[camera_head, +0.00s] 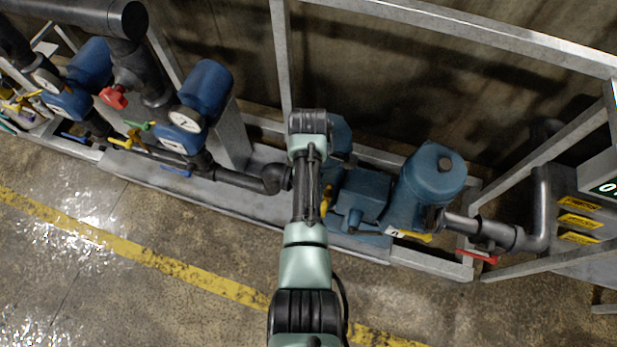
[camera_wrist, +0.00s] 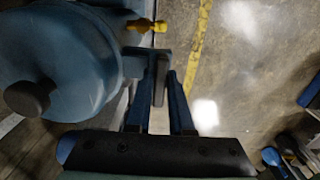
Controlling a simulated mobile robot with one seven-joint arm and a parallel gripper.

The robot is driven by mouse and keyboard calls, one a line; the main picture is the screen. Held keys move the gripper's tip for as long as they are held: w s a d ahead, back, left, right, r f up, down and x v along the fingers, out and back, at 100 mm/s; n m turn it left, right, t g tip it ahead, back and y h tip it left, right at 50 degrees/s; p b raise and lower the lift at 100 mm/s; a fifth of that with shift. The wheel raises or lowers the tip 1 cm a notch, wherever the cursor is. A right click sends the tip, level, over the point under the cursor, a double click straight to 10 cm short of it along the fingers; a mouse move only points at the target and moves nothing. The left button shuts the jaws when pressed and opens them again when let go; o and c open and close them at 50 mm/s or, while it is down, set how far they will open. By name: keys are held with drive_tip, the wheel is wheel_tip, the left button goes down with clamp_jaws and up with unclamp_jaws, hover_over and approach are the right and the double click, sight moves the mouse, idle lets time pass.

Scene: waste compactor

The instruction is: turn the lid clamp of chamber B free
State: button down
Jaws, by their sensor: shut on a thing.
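In the wrist view my gripper (camera_wrist: 163,82) has its two dark blue fingers on either side of a narrow grey bar (camera_wrist: 159,84) and is shut on it. The bar may be the lid clamp; no letter B is readable. A blue round-topped vessel (camera_wrist: 75,50) with a dark knob (camera_wrist: 28,98) stands to the left of the fingers. A yellow handle (camera_wrist: 142,25) lies beyond the fingertips. In the head view a similar blue vessel (camera_head: 432,180) stands right of my arm, with a yellow handle (camera_head: 415,237) at its foot. My arm hides my gripper there.
Several blue units with gauges (camera_head: 190,118) and coloured handles stand at left in the head view. Grey frame bars (camera_head: 480,32) cross behind and at right. A red handle (camera_head: 478,257) sits on the right pipe (camera_head: 500,234). The floor in front is clear, with a yellow line (camera_head: 190,268).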

drive_tip(key=c, duration=0.8)
unclamp_jaws()
wheel_tip(320, 180, up, 13)
